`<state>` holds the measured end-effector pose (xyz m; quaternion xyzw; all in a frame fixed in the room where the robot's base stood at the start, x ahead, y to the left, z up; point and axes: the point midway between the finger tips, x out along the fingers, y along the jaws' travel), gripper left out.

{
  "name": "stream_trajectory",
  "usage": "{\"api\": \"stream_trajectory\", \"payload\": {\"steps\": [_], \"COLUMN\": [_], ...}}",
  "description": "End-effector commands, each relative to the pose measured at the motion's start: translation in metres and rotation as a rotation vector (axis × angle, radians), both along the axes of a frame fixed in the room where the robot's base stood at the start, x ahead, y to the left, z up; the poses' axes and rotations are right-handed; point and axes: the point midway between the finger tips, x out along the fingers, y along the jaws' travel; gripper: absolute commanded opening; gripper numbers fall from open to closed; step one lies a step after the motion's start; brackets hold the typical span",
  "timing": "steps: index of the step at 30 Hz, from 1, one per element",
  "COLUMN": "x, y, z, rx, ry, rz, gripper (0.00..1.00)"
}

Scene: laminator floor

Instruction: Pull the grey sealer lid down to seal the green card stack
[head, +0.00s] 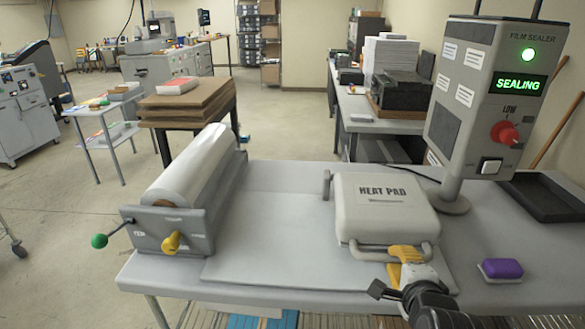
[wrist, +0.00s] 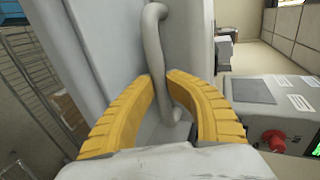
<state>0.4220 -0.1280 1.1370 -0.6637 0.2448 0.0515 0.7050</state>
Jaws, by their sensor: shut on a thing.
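The grey sealer lid (head: 386,216), marked HEAT PAD, lies flat and low on the grey work table (head: 282,225). Its front bar handle (head: 370,253) faces me and also shows in the wrist view (wrist: 155,40). My gripper (head: 404,256) is at the right part of this handle. In the wrist view its yellow fingers (wrist: 160,79) are shut on the bar from both sides. The green card stack is not visible in either view. The sealer post (head: 490,90) shows a green lamp and the word SEALING.
A film roll (head: 195,165) on a grey holder stands at the table's left, with green and yellow knobs. A purple-topped block (head: 500,269) sits at the right, and a black tray (head: 545,197) behind it. The table between roll and lid is clear.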

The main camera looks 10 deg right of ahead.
Motion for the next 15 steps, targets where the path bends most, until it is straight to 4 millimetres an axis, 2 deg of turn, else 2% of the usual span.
{"api": "stream_trajectory", "payload": {"steps": [1,13,14,15], "x": [-0.0021,-0.0040,-0.0041,-0.0042], "y": [0.0009,0.0016,0.0016,0.0017], "z": [-0.0064,-0.0089,-0.0090,-0.0092], "rx": [0.003,0.003,0.003,0.003], "ry": [0.012,0.015,0.015,0.016], "rz": [0.001,0.002,0.002,0.002], "gripper": [0.00,0.00,0.23,0.35]}}
